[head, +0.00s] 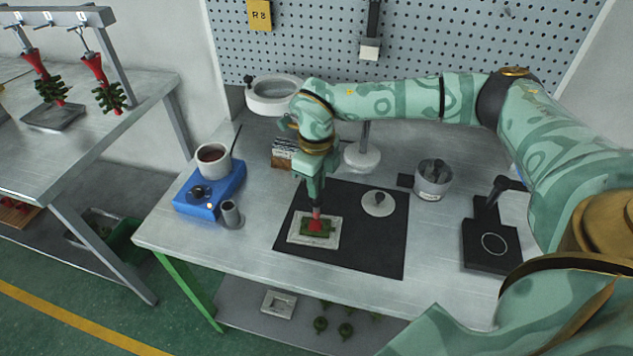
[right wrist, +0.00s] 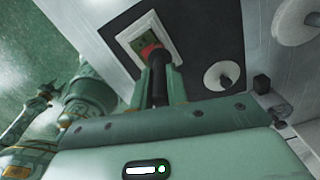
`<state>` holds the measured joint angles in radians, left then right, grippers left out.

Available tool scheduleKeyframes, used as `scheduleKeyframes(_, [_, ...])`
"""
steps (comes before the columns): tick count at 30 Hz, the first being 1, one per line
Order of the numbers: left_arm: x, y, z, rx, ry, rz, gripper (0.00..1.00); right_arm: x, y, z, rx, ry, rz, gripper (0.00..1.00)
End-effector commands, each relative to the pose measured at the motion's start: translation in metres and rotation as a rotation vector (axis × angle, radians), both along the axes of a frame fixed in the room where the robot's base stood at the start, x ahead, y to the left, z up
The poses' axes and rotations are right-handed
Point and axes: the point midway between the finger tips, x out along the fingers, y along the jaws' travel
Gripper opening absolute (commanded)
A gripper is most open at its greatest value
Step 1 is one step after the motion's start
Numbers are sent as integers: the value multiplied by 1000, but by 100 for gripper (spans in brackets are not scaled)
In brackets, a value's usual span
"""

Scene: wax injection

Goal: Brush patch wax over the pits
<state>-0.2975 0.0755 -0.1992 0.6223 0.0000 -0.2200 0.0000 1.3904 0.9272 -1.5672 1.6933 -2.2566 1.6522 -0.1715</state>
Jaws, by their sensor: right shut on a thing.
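My right gripper (head: 315,200) points down over the black mat and is shut on a brush (right wrist: 162,60) with a dark handle. The brush's red end meets or hovers just over a green wax piece (head: 325,230); I cannot tell if it touches. The wax piece lies in a pale square plate (head: 296,236) on the mat (head: 370,255), with red around the brush's end. The pits are too small to make out. A pot of dark red wax (head: 213,158) stands on a blue warmer (head: 222,188) at the left. My left gripper does not show.
A pale disc with a knob (head: 378,204) lies on the mat, right of the plate. A small grey cup (head: 231,215) stands by the warmer. A metal can (head: 432,182) and a black stand (head: 490,248) are at the right. A ring magnifier (head: 273,100) overhangs the back.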

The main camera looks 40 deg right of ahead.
Motion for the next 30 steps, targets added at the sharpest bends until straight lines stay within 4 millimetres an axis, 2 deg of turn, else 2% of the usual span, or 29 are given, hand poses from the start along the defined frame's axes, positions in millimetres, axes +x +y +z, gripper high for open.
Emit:
scheduleKeyframes(1, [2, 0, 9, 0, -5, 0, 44, 1, 0, 20, 2, -8, -1, 0])
scheduleKeyframes(18, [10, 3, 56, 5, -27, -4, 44, 0, -3, 70, 1, -4, -10, 0])
scheduleKeyframes(23, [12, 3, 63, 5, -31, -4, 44, 1, -4, 78, 0, -3, -12, 0])
scheduleKeyframes(30, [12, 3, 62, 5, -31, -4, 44, 1, -4, 76, 1, -2, -12, 0])
